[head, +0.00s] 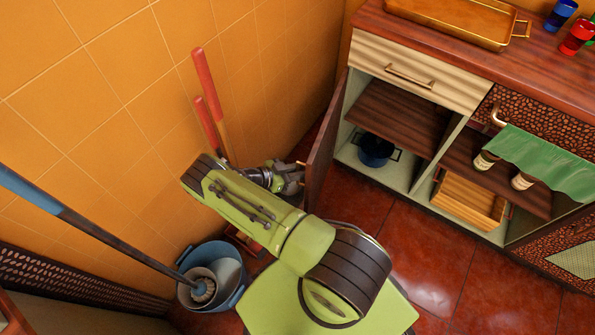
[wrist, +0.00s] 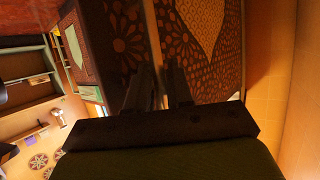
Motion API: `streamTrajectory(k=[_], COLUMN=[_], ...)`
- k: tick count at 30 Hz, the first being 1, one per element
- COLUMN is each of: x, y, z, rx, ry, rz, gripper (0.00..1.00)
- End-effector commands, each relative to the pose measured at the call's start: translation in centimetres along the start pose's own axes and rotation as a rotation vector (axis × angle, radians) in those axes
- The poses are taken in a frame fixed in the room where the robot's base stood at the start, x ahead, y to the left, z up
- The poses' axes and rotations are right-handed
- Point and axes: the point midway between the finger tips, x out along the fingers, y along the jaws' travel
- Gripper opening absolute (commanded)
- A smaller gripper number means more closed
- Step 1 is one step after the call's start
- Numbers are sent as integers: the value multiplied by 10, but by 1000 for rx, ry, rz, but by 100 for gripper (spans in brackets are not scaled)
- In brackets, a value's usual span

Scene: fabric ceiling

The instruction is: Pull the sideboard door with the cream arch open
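The sideboard (head: 393,34) stands at the right in the head view. Its left door (head: 325,143) stands swung out, seen nearly edge-on, with the shelves behind it exposed. In the wrist view a patterned door face (wrist: 215,62) bears a cream-yellow arch (wrist: 203,22). My gripper (head: 297,181) is at the outer side of the left door, close to a small brass piece on it.
A blue bucket (head: 232,268), a mop and red-handled tools (head: 206,85) stand by the orange tiled wall, close to my arm. A dark blue pot (head: 376,150) sits inside. A green cloth (head: 540,165) hangs at right. Red floor before the sideboard is clear.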

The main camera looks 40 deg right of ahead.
Motion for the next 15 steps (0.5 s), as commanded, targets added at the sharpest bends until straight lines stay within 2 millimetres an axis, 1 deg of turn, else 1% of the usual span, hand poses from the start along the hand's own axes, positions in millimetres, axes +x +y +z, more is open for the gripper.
streamTrajectory(k=[1, 3, 12, 15], x=[1, 1, 1, -5], y=[-1, -1, 0, -1], z=[0, 0, 0, -1], rx=[1, 1, 1, 1], ry=[0, 1, 1, 1], rz=[-3, -2, -2, -3], gripper=[27, 37, 37, 37])
